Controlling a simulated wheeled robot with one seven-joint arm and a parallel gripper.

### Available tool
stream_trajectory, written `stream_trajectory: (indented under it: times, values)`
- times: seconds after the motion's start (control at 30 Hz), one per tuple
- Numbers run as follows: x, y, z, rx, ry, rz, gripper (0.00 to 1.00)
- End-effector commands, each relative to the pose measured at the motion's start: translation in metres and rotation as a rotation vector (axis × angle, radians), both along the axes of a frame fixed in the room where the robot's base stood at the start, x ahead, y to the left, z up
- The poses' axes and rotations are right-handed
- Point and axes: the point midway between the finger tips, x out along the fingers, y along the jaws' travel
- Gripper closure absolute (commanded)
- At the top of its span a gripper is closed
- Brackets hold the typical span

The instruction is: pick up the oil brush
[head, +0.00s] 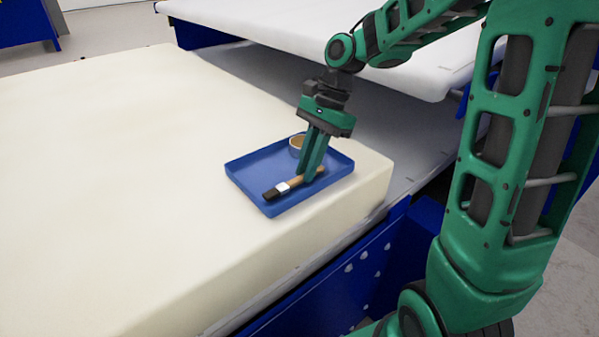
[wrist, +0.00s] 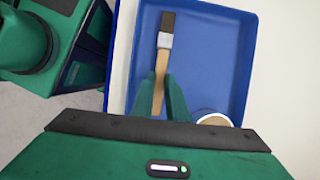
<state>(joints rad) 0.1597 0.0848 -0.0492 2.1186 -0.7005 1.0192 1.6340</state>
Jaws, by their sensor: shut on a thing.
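The oil brush (head: 284,188) has a wooden handle, a pale metal band and dark bristles. It is in the blue tray (head: 244,174), with its bristle end toward the tray's front left corner in the head view. In the wrist view the brush (wrist: 164,55) points up the picture, away from my gripper. My gripper (head: 308,175) reaches down into the tray and is shut on the wooden handle. Its fingers also show in the wrist view (wrist: 163,95), on both sides of the handle. I cannot tell whether the brush still touches the tray floor.
A small round cup (head: 297,142) with brownish contents stands in the tray behind my gripper, close to the fingers. The tray rests on a thick cream foam block (head: 120,150) near its right corner. A white slab (head: 250,25) overhangs at the back.

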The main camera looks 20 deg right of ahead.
Motion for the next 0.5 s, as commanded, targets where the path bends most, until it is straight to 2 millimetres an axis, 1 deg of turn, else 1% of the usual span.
stream_trajectory:
  times: [0.17,0.27,0.3,0.5]
  values:
    - [0.001,0.0,0.02,-0.001,-0.004,0.001,1.0]
    - [0.001,-0.001,0.039,-0.001,-0.005,0.0,1.0]
    - [-0.009,0.005,0.043,0.0,-0.006,0.003,1.0]
    - [-0.048,0.026,0.069,0.0,-0.006,0.003,1.0]
